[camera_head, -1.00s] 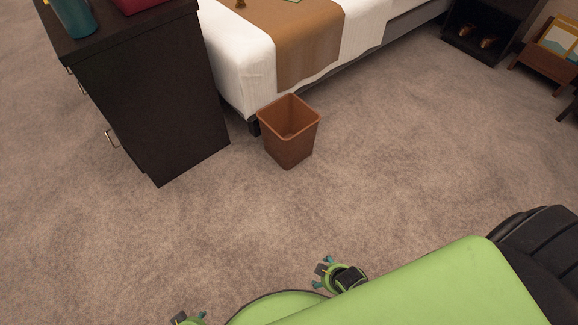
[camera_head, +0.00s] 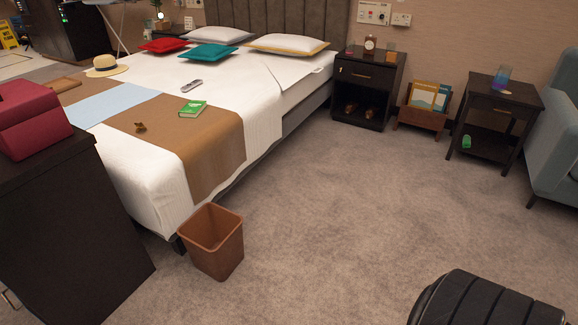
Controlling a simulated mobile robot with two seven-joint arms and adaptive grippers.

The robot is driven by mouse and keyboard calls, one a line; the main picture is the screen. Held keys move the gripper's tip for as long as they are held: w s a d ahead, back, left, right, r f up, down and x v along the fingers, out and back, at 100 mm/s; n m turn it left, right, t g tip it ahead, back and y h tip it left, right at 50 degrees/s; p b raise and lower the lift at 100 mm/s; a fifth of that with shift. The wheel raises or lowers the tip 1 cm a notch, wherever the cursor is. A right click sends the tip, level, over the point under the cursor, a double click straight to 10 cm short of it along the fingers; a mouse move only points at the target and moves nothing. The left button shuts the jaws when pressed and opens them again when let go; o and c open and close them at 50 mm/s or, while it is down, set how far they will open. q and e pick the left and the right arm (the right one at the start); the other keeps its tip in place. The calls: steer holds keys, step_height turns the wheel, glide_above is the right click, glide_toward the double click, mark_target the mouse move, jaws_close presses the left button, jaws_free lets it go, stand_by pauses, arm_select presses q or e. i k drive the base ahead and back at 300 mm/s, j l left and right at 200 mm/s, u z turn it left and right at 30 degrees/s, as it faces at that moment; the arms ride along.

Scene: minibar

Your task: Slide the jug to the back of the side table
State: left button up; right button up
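The side table (camera_head: 527,98) is dark, with a drawer and a lower shelf, and stands against the wall at the right. A small blue-purple vessel (camera_head: 502,77), which looks like the jug, stands upright on its top, around the middle. It is too small to make out a handle or spout. A small flat item (camera_head: 503,92) lies in front of it on the tabletop. Neither of my grippers is in view.
A blue-grey armchair (camera_head: 556,140) stands right of the side table, and a wooden magazine rack (camera_head: 420,118) to its left. A brown bin (camera_head: 213,243) stands by the bed (camera_head: 150,190). Open carpet (camera_head: 350,215) lies between. A black padded seat (camera_head: 485,300) is at the bottom right.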

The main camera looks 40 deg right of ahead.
mark_target(500, 83)
steer(key=z, duration=2.6)
